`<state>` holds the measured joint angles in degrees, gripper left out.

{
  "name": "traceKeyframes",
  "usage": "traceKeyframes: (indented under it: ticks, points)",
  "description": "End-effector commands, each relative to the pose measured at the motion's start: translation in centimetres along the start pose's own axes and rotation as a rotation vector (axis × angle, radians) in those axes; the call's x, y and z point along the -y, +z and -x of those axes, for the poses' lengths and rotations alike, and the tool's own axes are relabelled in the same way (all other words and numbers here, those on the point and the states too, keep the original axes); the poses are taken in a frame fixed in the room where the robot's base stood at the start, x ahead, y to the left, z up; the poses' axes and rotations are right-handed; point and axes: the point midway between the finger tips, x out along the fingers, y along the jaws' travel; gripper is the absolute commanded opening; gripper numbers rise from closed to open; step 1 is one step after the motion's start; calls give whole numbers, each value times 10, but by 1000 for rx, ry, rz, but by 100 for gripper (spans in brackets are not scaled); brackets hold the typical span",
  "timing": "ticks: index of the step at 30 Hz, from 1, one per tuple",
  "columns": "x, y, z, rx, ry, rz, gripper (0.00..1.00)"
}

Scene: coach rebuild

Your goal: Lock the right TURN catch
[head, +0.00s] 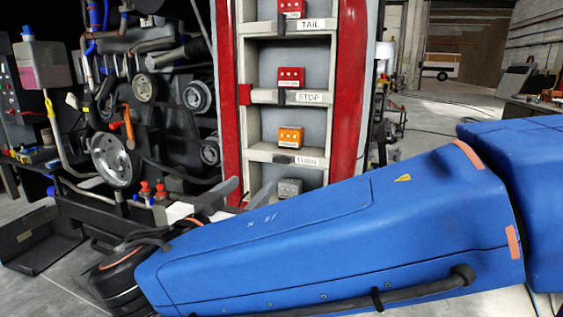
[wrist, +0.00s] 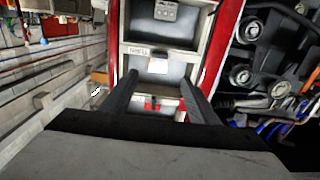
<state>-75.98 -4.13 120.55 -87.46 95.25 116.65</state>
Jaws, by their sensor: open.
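The TURN shelf (head: 308,161) is on the upright red-framed panel in the head view. An orange lamp (head: 290,137) sits in the bay above its label, and a small dark piece (head: 283,159) is beside the label. My gripper (head: 253,184) is low in front of the panel, partly hidden behind my blue arm. In the wrist view my gripper (wrist: 160,80) is open and empty, its two dark fingers spread before the panel. An upside-down label (wrist: 138,50) shows beyond them. An orange block (wrist: 98,77) juts out at the panel's left edge; I cannot tell if it is the right TURN catch.
The STOP shelf (head: 308,98) has a red tab (head: 245,95) at its left edge, and the TAIL shelf (head: 310,25) is above. A grey lamp (head: 289,187) is below TURN. Engine parts with pulleys (head: 118,160) crowd the left. Open floor (head: 440,118) lies at back right.

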Motion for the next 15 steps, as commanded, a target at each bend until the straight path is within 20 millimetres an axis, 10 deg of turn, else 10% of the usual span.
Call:
traceKeyframes:
  ticks: [15]
  points:
    - [-2, 0, -72, 1, 5, 2, 55]
